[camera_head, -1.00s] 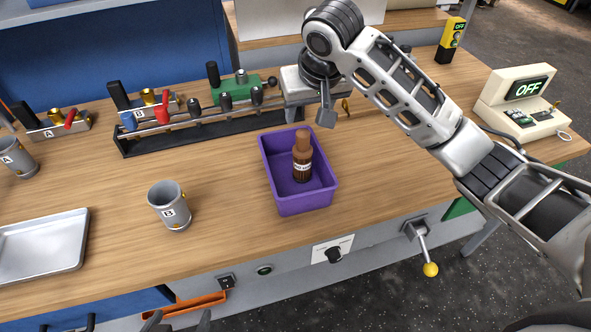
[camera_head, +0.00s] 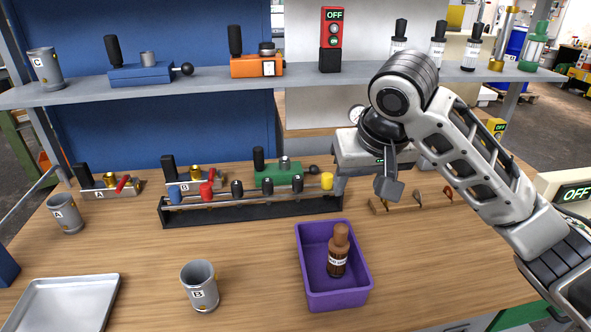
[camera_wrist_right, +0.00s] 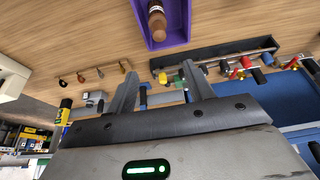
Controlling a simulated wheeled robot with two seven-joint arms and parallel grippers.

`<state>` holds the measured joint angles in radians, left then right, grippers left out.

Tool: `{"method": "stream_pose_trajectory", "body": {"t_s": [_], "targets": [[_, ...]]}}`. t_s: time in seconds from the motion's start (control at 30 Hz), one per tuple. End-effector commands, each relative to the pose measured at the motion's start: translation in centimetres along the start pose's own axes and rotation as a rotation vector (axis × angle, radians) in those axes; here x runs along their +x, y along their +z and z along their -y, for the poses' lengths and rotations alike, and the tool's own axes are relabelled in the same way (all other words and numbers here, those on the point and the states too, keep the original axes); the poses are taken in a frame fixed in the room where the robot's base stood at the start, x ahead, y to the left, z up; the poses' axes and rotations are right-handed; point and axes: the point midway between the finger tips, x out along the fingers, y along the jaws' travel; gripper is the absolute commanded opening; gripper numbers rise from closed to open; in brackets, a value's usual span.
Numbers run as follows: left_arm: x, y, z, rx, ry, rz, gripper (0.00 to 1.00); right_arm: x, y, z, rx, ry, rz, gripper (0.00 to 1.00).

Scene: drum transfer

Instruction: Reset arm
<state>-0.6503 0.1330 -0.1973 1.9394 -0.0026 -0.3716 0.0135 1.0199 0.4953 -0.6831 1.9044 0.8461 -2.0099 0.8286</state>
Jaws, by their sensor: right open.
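My right gripper (camera_head: 364,188) is raised over the back of the workbench, behind and to the right of a purple bin. In the right wrist view its two fingers (camera_wrist_right: 163,88) stand apart with nothing held between them. The purple bin (camera_head: 338,299) sits on the wooden bench. A brown bottle (camera_head: 338,257) with a white label stands inside it, leaning slightly; both also show at the top of the wrist view. The right gripper touches neither. My left gripper is out of view.
A black rack (camera_head: 250,210) with coloured knobs lies behind the bin. Grey mugs B (camera_head: 200,288) and A (camera_head: 66,214) and a metal tray (camera_head: 65,300) stand left. A shelf (camera_head: 210,82) with devices and bottles crosses above. Bare bench lies right of the bin.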

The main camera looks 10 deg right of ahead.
Motion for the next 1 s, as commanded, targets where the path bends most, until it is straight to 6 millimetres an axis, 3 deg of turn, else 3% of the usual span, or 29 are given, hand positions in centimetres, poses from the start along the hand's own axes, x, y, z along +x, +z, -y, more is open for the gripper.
{"method": "stream_pose_trajectory", "body": {"t_s": [0.17,0.33,0.5,0.7,1.0], "targets": [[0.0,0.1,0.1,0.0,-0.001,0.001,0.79,2.5,2.1,1.2,-0.042,-0.045,0.014,0.52],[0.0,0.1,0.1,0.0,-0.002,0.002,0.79,7.3,7.5,3.3,-0.112,-0.147,0.018,0.52],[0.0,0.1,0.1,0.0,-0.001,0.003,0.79,10.8,14.0,3.9,-0.135,-0.213,0.004,0.52],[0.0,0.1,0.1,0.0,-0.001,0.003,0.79,13.0,21.5,2.2,-0.121,-0.193,0.005,0.52],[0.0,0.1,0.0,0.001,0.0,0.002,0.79,13.2,29.4,-1.7,-0.121,-0.078,0.051,0.52]]}}
